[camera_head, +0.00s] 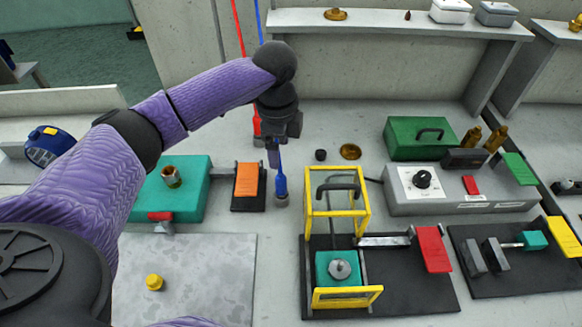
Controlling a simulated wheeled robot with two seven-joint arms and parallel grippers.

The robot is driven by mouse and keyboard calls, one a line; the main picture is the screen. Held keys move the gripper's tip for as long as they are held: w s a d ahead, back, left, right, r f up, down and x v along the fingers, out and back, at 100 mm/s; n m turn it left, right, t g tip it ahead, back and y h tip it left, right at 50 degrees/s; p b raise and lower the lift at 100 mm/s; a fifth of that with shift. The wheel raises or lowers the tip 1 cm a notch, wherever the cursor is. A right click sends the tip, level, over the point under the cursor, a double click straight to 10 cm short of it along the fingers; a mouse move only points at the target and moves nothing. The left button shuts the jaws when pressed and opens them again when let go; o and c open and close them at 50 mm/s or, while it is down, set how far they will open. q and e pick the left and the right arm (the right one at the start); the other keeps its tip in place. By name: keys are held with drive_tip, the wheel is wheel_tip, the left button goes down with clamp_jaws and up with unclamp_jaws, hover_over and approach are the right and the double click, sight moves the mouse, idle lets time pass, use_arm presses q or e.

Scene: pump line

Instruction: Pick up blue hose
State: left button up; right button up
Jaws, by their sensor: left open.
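The blue hose (281,182) hangs down from the top of the head view. Its upper stretch shows above my arm, and its thicker blue end with a grey tip shows just below my left gripper. The part between is hidden behind my wrist. My left gripper (273,157) is open and points down. Its fingers are at the top of the hose's blue end; I cannot tell whether the hose lies between them. My right gripper is not in view.
A red hose (257,124) hangs just left of my wrist. A teal block (179,203) and an orange flap (247,180) stand left of the hose end. A yellow frame (308,184) stands close on the right, with a grey control box (455,189) beyond. A shelf (390,20) spans the back.

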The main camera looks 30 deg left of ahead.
sight(280, 177)
use_arm(q)
wheel_tip(280, 177, down, 10)
drive_tip(key=b, duration=0.4)
drive_tip(key=shift+r, duration=0.15)
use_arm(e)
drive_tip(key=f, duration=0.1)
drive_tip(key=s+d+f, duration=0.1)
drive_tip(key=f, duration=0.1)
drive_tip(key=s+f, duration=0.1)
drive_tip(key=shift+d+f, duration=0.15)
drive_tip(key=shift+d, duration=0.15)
use_arm(q)
clamp_jaws()
